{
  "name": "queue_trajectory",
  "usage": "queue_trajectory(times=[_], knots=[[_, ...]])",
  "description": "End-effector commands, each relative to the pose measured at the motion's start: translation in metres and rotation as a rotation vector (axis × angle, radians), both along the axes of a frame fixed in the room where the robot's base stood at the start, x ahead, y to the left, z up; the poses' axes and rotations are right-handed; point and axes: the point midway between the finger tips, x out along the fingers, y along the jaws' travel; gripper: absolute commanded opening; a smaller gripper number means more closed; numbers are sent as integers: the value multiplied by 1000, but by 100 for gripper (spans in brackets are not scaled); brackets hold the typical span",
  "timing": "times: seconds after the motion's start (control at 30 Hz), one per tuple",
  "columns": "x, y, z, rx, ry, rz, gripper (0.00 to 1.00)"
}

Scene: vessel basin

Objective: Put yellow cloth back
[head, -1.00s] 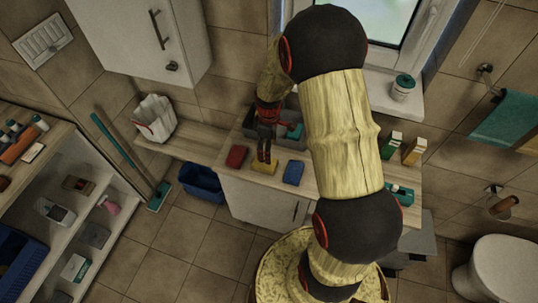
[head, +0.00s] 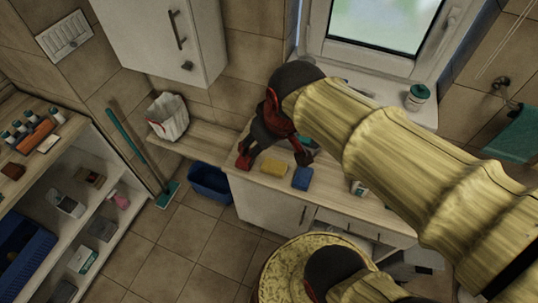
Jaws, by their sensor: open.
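The yellow cloth (head: 272,169), a small folded block, lies flat on the wooden counter between a red cloth (head: 243,161) and a blue cloth (head: 302,178) in the head view. My gripper (head: 275,156) is open and empty, its dark jaws spread just behind and above the yellow cloth. One jaw end is close to the red cloth, and I cannot tell whether they touch. The other jaw is to the right, behind the blue cloth. The sink basin behind is mostly hidden by my gripper and arm.
The counter (head: 262,187) runs along the wall. A blue bin (head: 210,184) stands on the floor to its left, with a white bag (head: 168,117) above on a shelf. A green mop (head: 135,150) leans at the left. A jar (head: 417,97) stands on the windowsill.

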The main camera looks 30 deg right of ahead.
Motion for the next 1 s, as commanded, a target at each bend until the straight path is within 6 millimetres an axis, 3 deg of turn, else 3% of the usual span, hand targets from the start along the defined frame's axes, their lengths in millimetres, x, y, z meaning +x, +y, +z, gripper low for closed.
queue_trajectory(times=[0.1, 0.2, 0.63, 0.77, 1.0], knots=[[-29, 12, 13, 40, -56, -54, 67], [-43, 17, 17, 62, -78, -86, 67], [-50, 18, 17, 76, -88, -103, 67], [-49, 18, 5, 75, -88, -103, 67], [-49, 18, -45, 75, -88, -103, 67]])
